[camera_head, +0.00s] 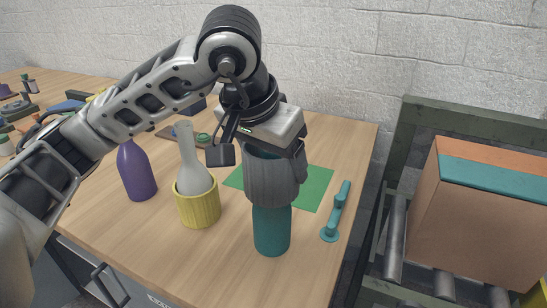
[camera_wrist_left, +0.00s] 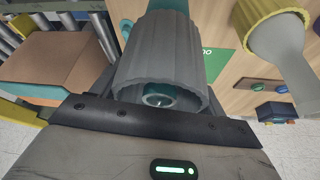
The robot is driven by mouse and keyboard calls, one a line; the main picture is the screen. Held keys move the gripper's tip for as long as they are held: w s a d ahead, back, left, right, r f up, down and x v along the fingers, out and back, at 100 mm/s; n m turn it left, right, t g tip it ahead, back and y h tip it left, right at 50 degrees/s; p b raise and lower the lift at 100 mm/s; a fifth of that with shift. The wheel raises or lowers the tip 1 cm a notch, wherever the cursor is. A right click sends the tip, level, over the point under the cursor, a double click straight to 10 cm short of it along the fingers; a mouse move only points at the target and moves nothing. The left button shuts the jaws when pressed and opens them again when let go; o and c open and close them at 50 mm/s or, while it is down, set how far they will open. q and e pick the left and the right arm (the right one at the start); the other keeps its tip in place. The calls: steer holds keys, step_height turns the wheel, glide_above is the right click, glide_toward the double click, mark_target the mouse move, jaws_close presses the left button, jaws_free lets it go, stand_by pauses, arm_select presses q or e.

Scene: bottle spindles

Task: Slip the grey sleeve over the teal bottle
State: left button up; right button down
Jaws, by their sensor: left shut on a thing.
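My left gripper (camera_head: 262,152) is shut on the grey ribbed sleeve (camera_head: 272,183) near its upper end. The sleeve is around the upper part of the teal bottle (camera_head: 272,232), whose lower body shows bare below it, down to the table. The bottle stands upright. In the left wrist view the sleeve (camera_wrist_left: 160,55) fills the middle, and the ring of the bottle's mouth (camera_wrist_left: 158,100) shows inside its near opening. A bit of teal bottle (camera_wrist_left: 168,5) shows past the sleeve's far end. My right gripper is not in view.
A pale grey bottle (camera_head: 189,165) stands in a yellow ribbed sleeve (camera_head: 198,207), left of the teal bottle. A purple bottle (camera_head: 137,173) stands further left. A green mat (camera_head: 318,188) and a teal handle-like piece (camera_head: 336,212) lie to the right. A cardboard box (camera_head: 480,225) sits beyond the table edge.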

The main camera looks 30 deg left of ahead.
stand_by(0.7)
arm_select(q)
steer(key=o, duration=1)
steer(key=shift+o, duration=0.2)
